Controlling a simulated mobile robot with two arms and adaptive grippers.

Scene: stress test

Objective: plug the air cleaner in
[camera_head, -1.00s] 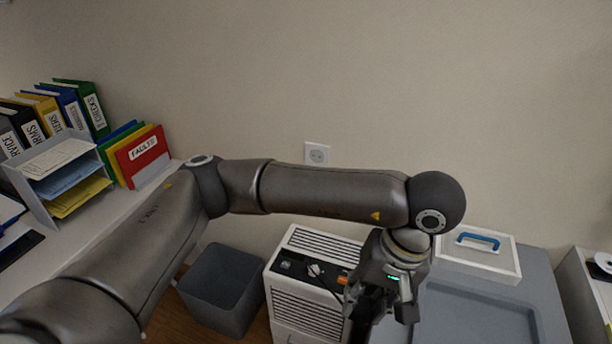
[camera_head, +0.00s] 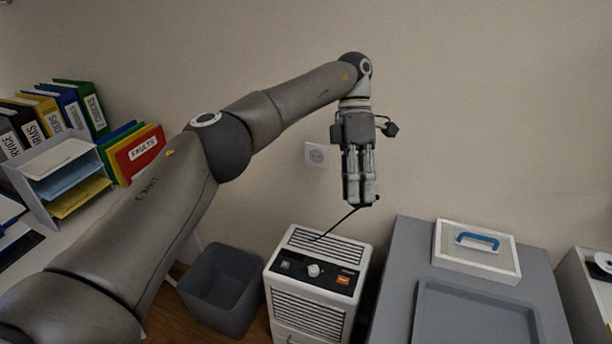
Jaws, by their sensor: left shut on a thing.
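The air cleaner (camera_head: 318,299) is a white box with a black control panel, standing on the floor below the wall socket. A thin black cable (camera_head: 340,223) rises from its top to my left gripper (camera_head: 361,200). My left gripper points down, shut on the dark plug (camera_head: 371,201) at the cable's end; the fingers hide most of it. The plug is apart from the socket. My right gripper is not in view.
A grey bin (camera_head: 225,290) stands left of the air cleaner. A grey cabinet (camera_head: 393,290) to the right bears a tray (camera_head: 425,318) and a clear-lidded box with a blue handle (camera_head: 477,262). Binders (camera_head: 78,108) and a paper rack (camera_head: 45,203) stand at left. The wall around the socket is bare.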

